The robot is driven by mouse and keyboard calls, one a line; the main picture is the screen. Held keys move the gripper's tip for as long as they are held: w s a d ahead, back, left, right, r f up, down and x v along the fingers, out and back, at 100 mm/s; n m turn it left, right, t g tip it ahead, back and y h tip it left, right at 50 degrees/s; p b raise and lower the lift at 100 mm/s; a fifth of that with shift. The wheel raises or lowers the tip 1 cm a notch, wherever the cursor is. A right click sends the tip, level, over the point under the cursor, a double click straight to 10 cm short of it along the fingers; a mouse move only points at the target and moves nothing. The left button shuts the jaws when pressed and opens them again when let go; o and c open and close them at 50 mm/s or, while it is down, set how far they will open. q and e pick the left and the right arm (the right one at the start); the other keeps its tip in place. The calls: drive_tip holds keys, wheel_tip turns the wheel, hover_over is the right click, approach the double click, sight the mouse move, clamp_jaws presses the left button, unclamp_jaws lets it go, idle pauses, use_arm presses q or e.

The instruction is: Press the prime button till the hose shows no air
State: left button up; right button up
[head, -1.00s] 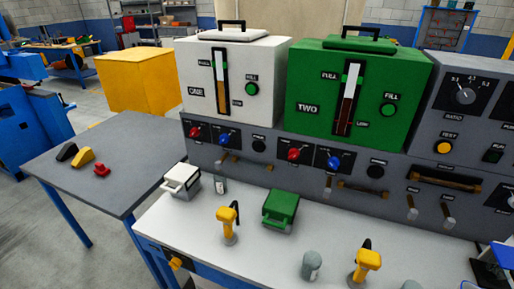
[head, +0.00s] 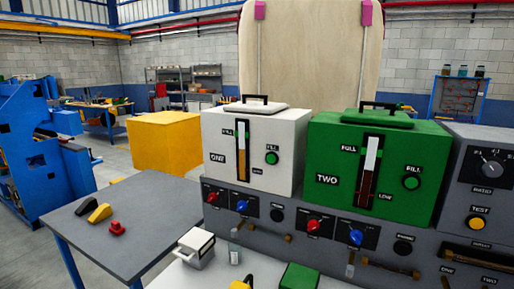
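On the grey panel, a black round button (head: 277,214) sits below the white tank ONE (head: 225,160). A similar black button (head: 403,247) sits below the green tank TWO (head: 335,200). Their small labels are too blurred to read surely. A brownish hose (head: 272,236) runs low on the panel under the first button, and another brownish hose (head: 390,268) under the second. A third, wider one (head: 480,258) is at the right edge. Whether any hose holds air is too small to tell. Neither of my grippers is in view.
Red knobs (head: 313,226) and blue knobs (head: 356,237) sit left of the buttons. A yellow TEST button (head: 477,223) is at right. A white canister (head: 197,247) and a green one (head: 299,277) stand on the bench. A grey side table (head: 140,215) holds small coloured items.

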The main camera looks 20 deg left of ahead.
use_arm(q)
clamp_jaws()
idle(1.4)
